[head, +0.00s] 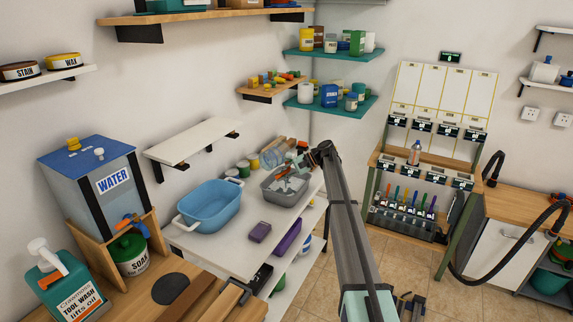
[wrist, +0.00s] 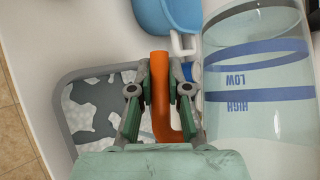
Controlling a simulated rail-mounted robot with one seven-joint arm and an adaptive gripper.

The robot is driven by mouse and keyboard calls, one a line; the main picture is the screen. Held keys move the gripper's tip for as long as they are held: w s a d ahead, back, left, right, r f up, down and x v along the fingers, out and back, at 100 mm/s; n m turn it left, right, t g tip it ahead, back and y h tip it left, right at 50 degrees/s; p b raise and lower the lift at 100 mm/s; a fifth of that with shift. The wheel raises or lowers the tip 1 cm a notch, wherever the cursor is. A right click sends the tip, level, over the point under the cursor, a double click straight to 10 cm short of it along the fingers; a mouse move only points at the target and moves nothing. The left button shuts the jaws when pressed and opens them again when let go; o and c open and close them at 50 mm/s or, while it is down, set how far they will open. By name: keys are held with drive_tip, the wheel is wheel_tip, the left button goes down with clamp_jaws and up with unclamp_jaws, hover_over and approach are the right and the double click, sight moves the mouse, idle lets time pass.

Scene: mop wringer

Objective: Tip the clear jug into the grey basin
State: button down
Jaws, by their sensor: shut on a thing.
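The clear jug (wrist: 258,115) has blue HIGH and LOW bands and an orange handle (wrist: 161,95). My gripper (wrist: 160,88) is shut on that handle, one finger on each side, with the jug body to the right in the wrist view. In the head view the jug (head: 271,156) is small and partly hidden behind the basin and my gripper (head: 303,161). I cannot tell its exact tilt or whether it holds liquid. The grey basin (head: 287,197) stands on the white table, with grey and white patches inside. It also shows left of my gripper in the wrist view (wrist: 62,118).
A light blue tub (head: 210,205) stands left of the grey basin on the white table (head: 222,245). Several small pots (head: 245,167) stand behind them. A teal shelf (head: 330,104) with containers hangs on the wall above.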

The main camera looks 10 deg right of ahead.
drive_tip(key=shift+s+a+r+y+p, duration=0.1)
drive_tip(key=shift+r+y+p, duration=0.35)
drive_tip(key=shift+p, duration=0.25)
idle(0.6)
wheel_tip(320, 180, down, 2)
drive_tip(key=h+b, duration=0.1)
drive_tip(key=b, duration=0.3)
drive_tip(key=shift+f+h, duration=0.25)
drive_tip(key=shift+h, duration=0.1)
drive_tip(key=shift+f+n+t+h+b, duration=0.1)
drive_tip(key=shift+n+t+h+b, duration=0.2)
drive_tip(key=shift+n+t+h, duration=0.15)
drive_tip(key=shift+r, duration=0.2)
drive_tip(key=shift+w+d+r+n+t+h+b, duration=0.15)
drive_tip(key=shift+n+t+h+b, duration=0.55)
drive_tip(key=shift+t+h+b, duration=0.95)
drive_tip(key=shift+w+d+r+n+t+h+b, duration=0.1)
drive_tip(key=shift+n+t+h+b, duration=0.75)
drive_tip(key=shift+h+b, duration=0.95)
drive_tip(key=shift+w+d+r+n+t+h+b, duration=0.15)
drive_tip(key=shift+n+t+h+b, duration=0.35)
drive_tip(key=shift+t+h+b, duration=1.25)
